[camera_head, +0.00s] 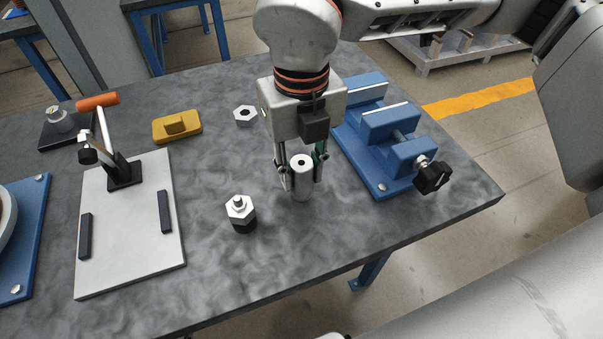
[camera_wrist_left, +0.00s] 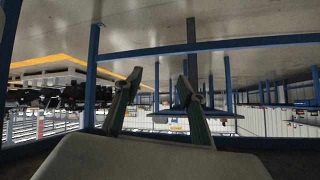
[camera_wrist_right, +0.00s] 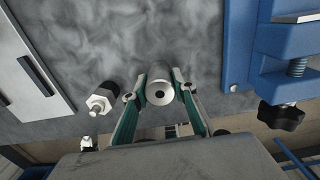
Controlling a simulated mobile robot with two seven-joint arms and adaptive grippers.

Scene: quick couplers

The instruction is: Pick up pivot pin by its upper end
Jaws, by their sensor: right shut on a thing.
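The pivot pin (camera_head: 301,182) is a silver upright cylinder with a small hole in its top face, on the grey table left of the blue vise. My right gripper (camera_head: 303,170) comes down from above with a finger on each side of its upper end. In the right wrist view the fingers (camera_wrist_right: 160,88) press on both sides of the pin (camera_wrist_right: 160,94). I cannot tell whether the pin's base touches the table. My left gripper does not show in the head view. In the left wrist view its fingers (camera_wrist_left: 160,95) stand apart with nothing between them.
A blue vise (camera_head: 388,130) with a black knob stands close right of the pin. A hex-headed fitting (camera_head: 240,212) stands to its left, a hex nut (camera_head: 245,115) and yellow block (camera_head: 177,126) behind. A toggle clamp plate (camera_head: 135,235) lies further left. The front table is clear.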

